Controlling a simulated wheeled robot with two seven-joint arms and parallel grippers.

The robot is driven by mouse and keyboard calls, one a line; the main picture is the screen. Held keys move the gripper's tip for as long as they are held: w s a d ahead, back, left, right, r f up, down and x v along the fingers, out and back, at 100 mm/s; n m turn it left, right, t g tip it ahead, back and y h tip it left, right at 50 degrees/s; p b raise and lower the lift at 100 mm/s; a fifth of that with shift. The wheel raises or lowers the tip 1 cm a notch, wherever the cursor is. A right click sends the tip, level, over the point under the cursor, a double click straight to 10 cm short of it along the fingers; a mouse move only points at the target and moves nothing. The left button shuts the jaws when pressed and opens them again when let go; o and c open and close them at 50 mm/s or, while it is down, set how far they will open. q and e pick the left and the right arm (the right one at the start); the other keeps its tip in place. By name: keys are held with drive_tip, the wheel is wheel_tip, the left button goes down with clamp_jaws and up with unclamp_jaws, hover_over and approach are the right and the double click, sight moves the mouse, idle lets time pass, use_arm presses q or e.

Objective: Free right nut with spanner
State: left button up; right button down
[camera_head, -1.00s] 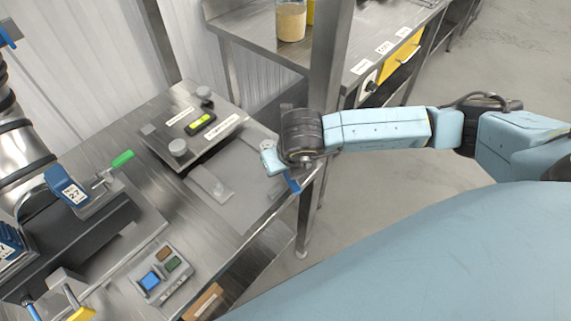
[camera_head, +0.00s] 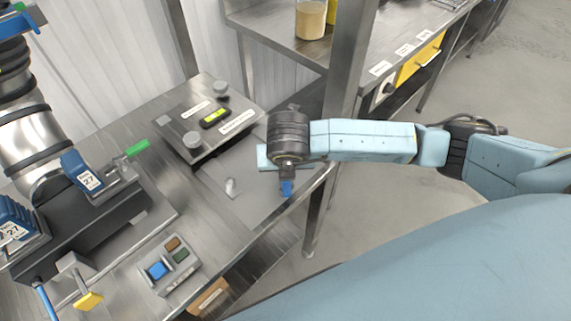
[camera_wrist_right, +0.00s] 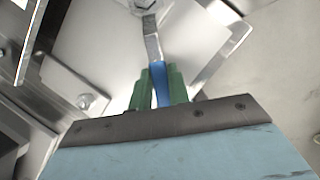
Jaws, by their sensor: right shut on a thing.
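My right gripper (camera_head: 287,174) is low over the right part of the steel bench. In the right wrist view its green fingers (camera_wrist_right: 160,75) are shut on the blue handle of the spanner (camera_wrist_right: 161,88). The spanner's metal shank runs up to the top edge, where its head meets a nut (camera_wrist_right: 140,4). I cannot tell whether the head is around the nut or only over it. Another nut (camera_wrist_right: 85,102) sits on a plate at the left. In the head view the blue handle (camera_head: 286,188) shows below my wrist, and one nut (camera_head: 231,186) shows on a small plate. My left gripper is out of view.
A scale-like unit (camera_head: 205,125) with knobs and a lit display stands behind. A steel post (camera_head: 347,65) rises close behind my right wrist.

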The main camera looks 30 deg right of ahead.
drive_tip(key=shift+r+p, duration=0.7)
drive_tip(key=shift+r, duration=0.5)
idle(0.7)
drive_tip(key=shift+r+p, duration=1.15)
drive_tip(key=shift+r, duration=0.8)
